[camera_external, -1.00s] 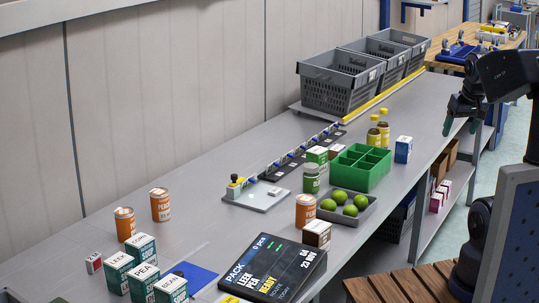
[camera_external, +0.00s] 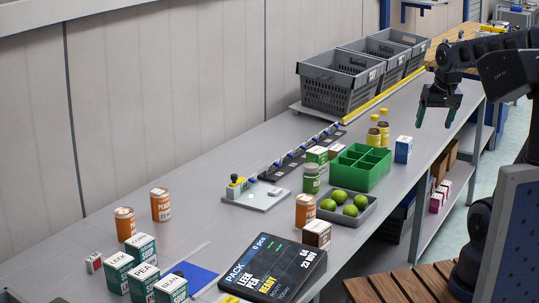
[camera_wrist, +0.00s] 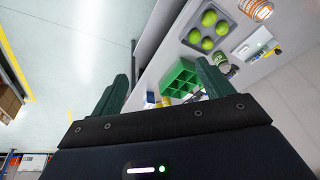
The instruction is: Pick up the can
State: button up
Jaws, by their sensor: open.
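Several cans stand upright on the grey bench. Two orange-labelled cans, one at the left (camera_external: 125,223) and one just behind it (camera_external: 160,204), stand together. A third orange can (camera_external: 306,211) stands beside the lime tray and also shows at the top of the wrist view (camera_wrist: 259,9). A green-labelled can (camera_external: 311,179) stands behind the tray; it also shows in the wrist view (camera_wrist: 222,62). My gripper (camera_external: 437,118) is open and empty, pointing down above the bench's right part, apart from every can. Its two green fingers (camera_wrist: 165,92) frame the wrist view.
A green divided box (camera_external: 360,168), a tray of limes (camera_external: 346,205) and a blue carton (camera_external: 403,149) stand near the front edge. Yellow-capped jars (camera_external: 380,134) stand behind. Grey crates (camera_external: 340,82) line the back. A display (camera_external: 272,268) and several cartons (camera_external: 142,247) are in front.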

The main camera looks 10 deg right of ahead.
jog(key=w+a+f+g, duration=0.1)
jog(key=w+a+f, duration=0.1)
jog(key=w+a, duration=0.5)
jog(key=m+g, duration=0.3)
send_over(306, 198)
jog(key=shift+h, duration=0.3)
jog(key=f, duration=1.5)
jog(key=shift+d+f, duration=0.3)
jog(key=shift+f, duration=0.05)
jog(key=shift+a+f, duration=0.4)
jog(key=shift+f, duration=0.2)
jog(key=shift+d+f, duration=0.1)
jog(key=shift+f, duration=5.05)
jog(key=c, duration=1.3)
jog(key=shift+r, duration=0.1)
